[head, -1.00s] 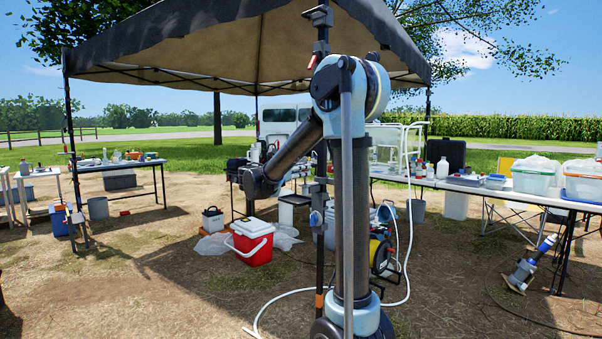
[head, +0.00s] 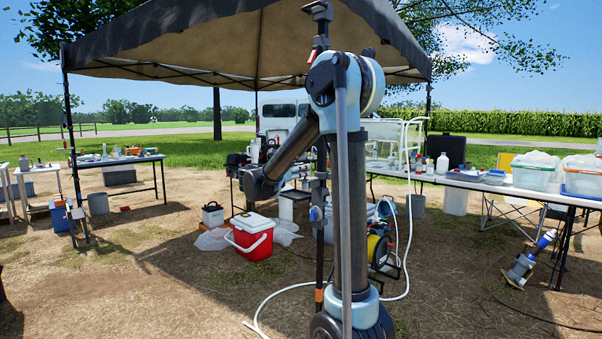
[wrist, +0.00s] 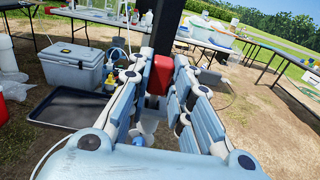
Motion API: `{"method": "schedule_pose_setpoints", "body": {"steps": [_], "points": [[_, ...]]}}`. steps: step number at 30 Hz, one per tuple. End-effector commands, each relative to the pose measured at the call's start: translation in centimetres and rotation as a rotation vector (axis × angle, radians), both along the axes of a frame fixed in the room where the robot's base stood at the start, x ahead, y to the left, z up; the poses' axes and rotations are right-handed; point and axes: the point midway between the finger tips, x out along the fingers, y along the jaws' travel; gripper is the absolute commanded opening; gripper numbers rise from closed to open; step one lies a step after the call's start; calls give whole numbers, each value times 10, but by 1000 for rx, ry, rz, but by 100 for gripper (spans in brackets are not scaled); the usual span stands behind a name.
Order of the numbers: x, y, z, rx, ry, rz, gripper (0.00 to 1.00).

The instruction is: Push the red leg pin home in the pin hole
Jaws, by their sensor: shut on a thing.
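My gripper (wrist: 161,88) shows in the wrist view with its two pale blue fingers either side of a red block, which I take to be the leg pin (wrist: 161,74). The fingers are shut on it. A black upright tent leg (wrist: 165,28) stands right behind the pin. The pin hole is hidden, and I cannot tell how deep the pin sits. In the head view the same leg (head: 320,160) seems to run up to the canopy, partly beside my arm. My gripper is not clearly visible there.
In the wrist view a grey cooler (wrist: 72,68) and a black tray (wrist: 70,107) lie to the left. Tables stand beyond. The left foreground is clear.

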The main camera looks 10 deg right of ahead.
Motion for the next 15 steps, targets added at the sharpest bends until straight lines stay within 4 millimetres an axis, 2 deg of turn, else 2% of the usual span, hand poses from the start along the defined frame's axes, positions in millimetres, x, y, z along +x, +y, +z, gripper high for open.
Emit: {"method": "schedule_pose_setpoints", "body": {"steps": [15], "points": [[0, 0, -10, 0, 0, 0, 0]]}}
